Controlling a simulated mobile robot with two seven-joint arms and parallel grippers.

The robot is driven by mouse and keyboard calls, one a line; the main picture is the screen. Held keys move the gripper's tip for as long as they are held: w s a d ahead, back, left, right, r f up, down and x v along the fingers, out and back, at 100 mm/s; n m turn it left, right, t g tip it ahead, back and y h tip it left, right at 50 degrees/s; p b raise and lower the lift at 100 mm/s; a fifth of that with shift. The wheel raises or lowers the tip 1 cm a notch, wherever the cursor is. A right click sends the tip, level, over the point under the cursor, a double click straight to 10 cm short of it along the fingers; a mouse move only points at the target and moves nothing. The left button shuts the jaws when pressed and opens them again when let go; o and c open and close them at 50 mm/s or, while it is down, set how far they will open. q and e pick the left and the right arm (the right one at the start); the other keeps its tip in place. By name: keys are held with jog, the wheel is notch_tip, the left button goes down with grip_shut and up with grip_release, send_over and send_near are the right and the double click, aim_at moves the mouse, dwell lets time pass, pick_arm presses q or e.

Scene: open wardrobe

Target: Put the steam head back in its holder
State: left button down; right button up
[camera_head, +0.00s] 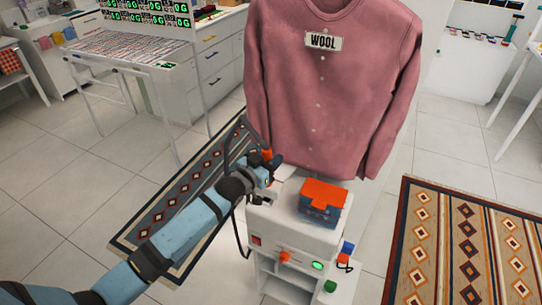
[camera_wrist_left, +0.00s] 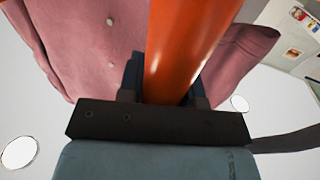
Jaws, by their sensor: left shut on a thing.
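My left gripper (camera_head: 268,166) is at the back left of the white steamer unit (camera_head: 292,233), just above its top. It is shut on the orange handle of the steam head (camera_head: 267,154). In the left wrist view the orange handle (camera_wrist_left: 185,50) stands between the two dark fingers. A dark hose (camera_head: 246,128) loops up behind the gripper. A pale flat piece (camera_head: 284,172) lies beside the gripper; I cannot tell whether it is part of the holder. The gripper hides most of the steam head. My right gripper is out of view.
A pink shirt (camera_head: 325,95) tagged WOOL hangs just behind the steamer. An orange and blue box (camera_head: 323,199) sits on the steamer top. A green light (camera_head: 317,265) shows on its front. Patterned rugs (camera_head: 465,245) lie on the tiled floor. A white table (camera_head: 120,48) stands back left.

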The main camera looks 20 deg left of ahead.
pick_arm(q)
jog(key=shift+p, duration=0.7)
dwell(1.6)
jog(key=shift+f+b, duration=0.65)
jog(key=shift+f, duration=0.5)
jog(key=c, duration=0.7)
grip_release()
jog(key=shift+s, duration=0.1)
jog(key=b+v, duration=0.1)
jog(key=v, duration=1.2)
jog(key=shift+s+a, duration=0.1)
jog(key=shift+s, duration=0.2)
jog(key=s+d+f+g+p, duration=0.2)
jog(key=s+d+f, duration=0.1)
jog(key=s, duration=0.3)
jog(key=s+d+f+g+y+p, duration=0.1)
jog(key=s+d+f+g+p, duration=0.1)
jog(key=s, duration=0.5)
jog(key=s+d+f+g+y+p, duration=0.1)
jog(key=s+d+f+g+p, duration=0.1)
jog(key=s+d+f+p, duration=0.2)
jog(key=shift+s+d+n, duration=0.1)
jog(key=shift+s+n, duration=0.2)
jog(key=shift+s, duration=1.35)
